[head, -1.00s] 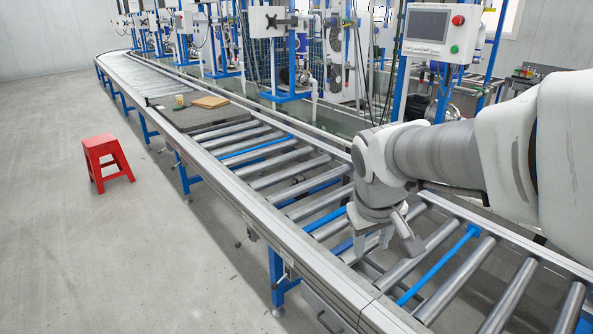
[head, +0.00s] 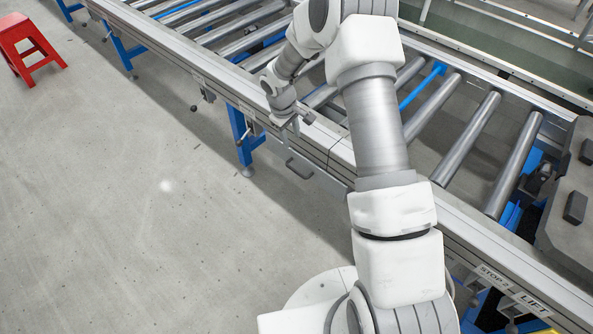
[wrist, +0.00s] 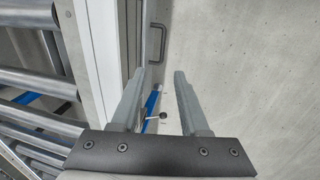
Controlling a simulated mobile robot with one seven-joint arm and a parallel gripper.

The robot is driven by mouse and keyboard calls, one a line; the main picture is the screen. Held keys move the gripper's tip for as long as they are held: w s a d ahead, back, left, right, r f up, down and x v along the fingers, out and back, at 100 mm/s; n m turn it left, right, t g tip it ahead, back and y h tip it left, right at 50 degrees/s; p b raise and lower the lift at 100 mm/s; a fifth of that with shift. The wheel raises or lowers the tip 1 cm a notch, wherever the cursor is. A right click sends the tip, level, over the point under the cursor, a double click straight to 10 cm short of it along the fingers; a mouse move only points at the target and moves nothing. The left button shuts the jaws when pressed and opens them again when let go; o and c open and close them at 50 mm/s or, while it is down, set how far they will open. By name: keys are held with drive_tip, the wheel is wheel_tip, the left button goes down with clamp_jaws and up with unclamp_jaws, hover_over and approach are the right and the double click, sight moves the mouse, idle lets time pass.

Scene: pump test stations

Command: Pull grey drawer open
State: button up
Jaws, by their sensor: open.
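The grey drawer (head: 322,183) sits under the side rail of the roller conveyor in the head view and looks closed. Its dark bar handle (head: 297,170) shows on the front, and the handle (wrist: 162,42) is also near the top middle of the wrist view. My gripper (head: 300,121) is beside the conveyor's near rail, above and slightly left of the handle. In the wrist view, my gripper (wrist: 159,76) has its two grey fingers apart with nothing between them. The handle lies beyond the fingertips, apart from them.
The conveyor's near rail (head: 240,82) runs close alongside my gripper, with metal rollers (head: 470,135) behind it. A blue support leg (head: 240,137) stands left of the drawer. A red stool (head: 30,48) is far left. The floor in front of the drawer is clear.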

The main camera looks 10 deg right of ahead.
sight(298, 172)
drive_tip(key=f+b, duration=0.1)
drive_tip(key=f, duration=0.5)
drive_tip(key=w+d+f+b, duration=0.1)
drive_tip(key=f+b, duration=0.1)
drive_tip(key=f, duration=0.5)
drive_tip(key=w+d+f+b, duration=0.1)
drive_tip(key=f, duration=0.5)
drive_tip(key=shift+d+f+b, duration=0.15)
drive_tip(key=shift+b, duration=0.2)
clamp_jaws()
idle(0.5)
